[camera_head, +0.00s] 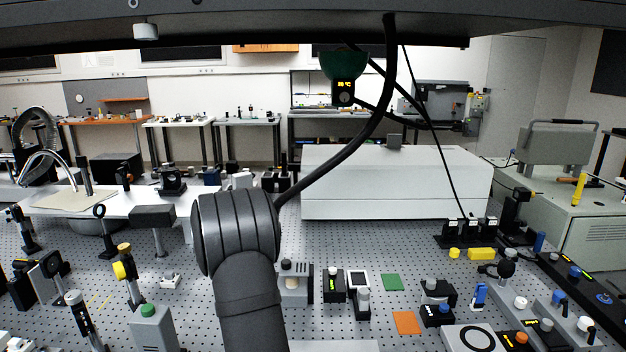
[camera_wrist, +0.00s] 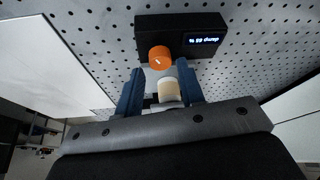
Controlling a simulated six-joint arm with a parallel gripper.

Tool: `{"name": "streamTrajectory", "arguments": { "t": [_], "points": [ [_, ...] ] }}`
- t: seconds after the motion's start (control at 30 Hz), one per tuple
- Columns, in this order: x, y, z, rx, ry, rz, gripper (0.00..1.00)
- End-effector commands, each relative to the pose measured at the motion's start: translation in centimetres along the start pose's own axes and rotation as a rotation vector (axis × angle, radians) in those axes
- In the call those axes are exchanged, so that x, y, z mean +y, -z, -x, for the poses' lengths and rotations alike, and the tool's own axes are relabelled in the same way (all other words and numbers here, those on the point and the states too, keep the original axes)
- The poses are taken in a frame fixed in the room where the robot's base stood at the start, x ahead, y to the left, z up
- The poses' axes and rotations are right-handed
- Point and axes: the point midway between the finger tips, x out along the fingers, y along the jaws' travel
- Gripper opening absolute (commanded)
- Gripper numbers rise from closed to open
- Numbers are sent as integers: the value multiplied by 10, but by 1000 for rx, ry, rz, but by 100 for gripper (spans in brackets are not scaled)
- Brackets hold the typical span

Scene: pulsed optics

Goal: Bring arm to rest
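My arm (camera_head: 238,255) rises in the middle of the head view as a dark grey link and joint. My gripper does not show clearly in that view. In the wrist view my gripper (camera_wrist: 160,67) has two blue fingers, spread apart. An orange knob (camera_wrist: 159,56) and a beige-and-white cylinder (camera_wrist: 168,91) show in the gap between them. The cylinder appears close to the right finger; I cannot tell whether it touches. Neither thing fills the gap. A black box (camera_wrist: 180,35) with a lit display lies just beyond the fingertips.
The perforated optics table (camera_head: 330,235) holds many posts and mounts. A large white box (camera_head: 395,180) stands at the back. Small devices crowd the right, including a white-topped plate (camera_head: 470,338). Green (camera_head: 392,282) and orange (camera_head: 407,322) squares lie flat. A dark shelf (camera_head: 230,20) hangs overhead.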

Motion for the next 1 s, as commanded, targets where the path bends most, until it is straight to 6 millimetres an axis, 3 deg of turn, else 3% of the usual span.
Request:
{"name": "streamTrajectory", "arguments": {
  "t": [0.73, 0.8, 1.0],
  "points": [
    [0, 0, 150, -1, 4, -1, 35],
    [1, 0, 128, 1, -5, 0, 35],
    [1, 0, 87, 1, -4, -1, 35]
  ]
}}
